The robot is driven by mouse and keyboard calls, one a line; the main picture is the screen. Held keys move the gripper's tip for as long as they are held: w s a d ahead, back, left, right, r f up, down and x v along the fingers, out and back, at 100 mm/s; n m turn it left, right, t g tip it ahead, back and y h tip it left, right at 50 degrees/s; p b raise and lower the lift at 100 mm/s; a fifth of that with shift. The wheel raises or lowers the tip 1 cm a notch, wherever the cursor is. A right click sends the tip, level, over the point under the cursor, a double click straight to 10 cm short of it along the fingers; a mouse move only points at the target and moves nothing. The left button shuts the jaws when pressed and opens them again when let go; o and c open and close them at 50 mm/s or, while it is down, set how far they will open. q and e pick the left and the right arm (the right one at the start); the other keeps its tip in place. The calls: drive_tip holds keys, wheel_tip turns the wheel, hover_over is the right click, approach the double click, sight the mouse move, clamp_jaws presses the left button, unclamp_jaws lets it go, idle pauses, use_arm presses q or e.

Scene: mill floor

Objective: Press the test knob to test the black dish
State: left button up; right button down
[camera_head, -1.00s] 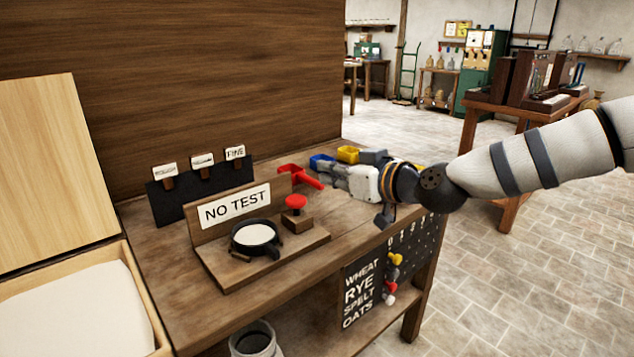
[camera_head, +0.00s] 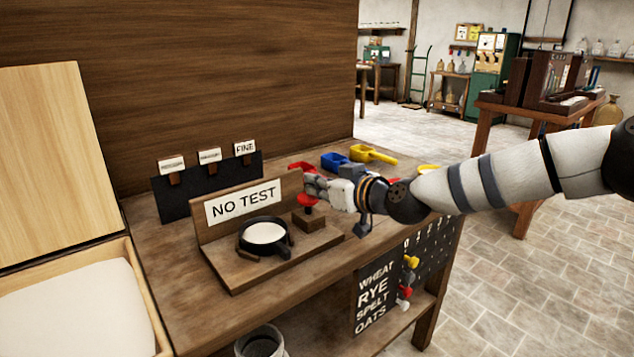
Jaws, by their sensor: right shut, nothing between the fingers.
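The black dish (camera_head: 246,246) with white flour in it sits on a wooden test stand (camera_head: 238,281) in the head view. A sign reading NO TEST (camera_head: 242,203) stands behind it. The red test knob (camera_head: 306,201) stands on a small wooden block (camera_head: 309,221) to the right of the dish. My right gripper (camera_head: 306,184) is shut and empty. Its fingertips are right at the knob, seen just above and behind it; I cannot tell whether they touch. The knob's top is partly hidden by the fingers. My left gripper is not in view.
Red, blue (camera_head: 334,160) and yellow (camera_head: 371,153) scoops lie behind my right gripper. A dark rack with labelled cards (camera_head: 207,186) stands behind the sign. An open wooden bin (camera_head: 150,312) of flour is at the left. A bucket (camera_head: 260,341) is below the table.

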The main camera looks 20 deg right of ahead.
sight(317, 198)
drive_tip(key=shift+f+b, duration=0.5)
drive_tip(key=shift+f, duration=1.1)
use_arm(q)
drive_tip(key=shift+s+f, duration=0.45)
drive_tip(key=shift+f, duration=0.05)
use_arm(e)
drive_tip(key=shift+r, duration=0.15)
wheel_tip(317, 198, up, 5)
drive_tip(key=shift+s+a+r+p, duration=0.1)
drive_tip(key=shift+s+p, duration=0.05)
drive_tip(key=shift+p, duration=1.05)
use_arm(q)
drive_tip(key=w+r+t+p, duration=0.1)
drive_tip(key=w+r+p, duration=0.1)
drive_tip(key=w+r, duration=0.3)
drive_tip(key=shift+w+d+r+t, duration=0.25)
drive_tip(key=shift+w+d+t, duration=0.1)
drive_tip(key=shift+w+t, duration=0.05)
use_arm(e)
drive_tip(key=f+v, duration=0.1)
drive_tip(key=v, duration=0.8)
drive_tip(key=shift+s+d, duration=0.25)
drive_tip(key=shift+s, duration=0.1)
drive_tip(key=shift+r, duration=0.15)
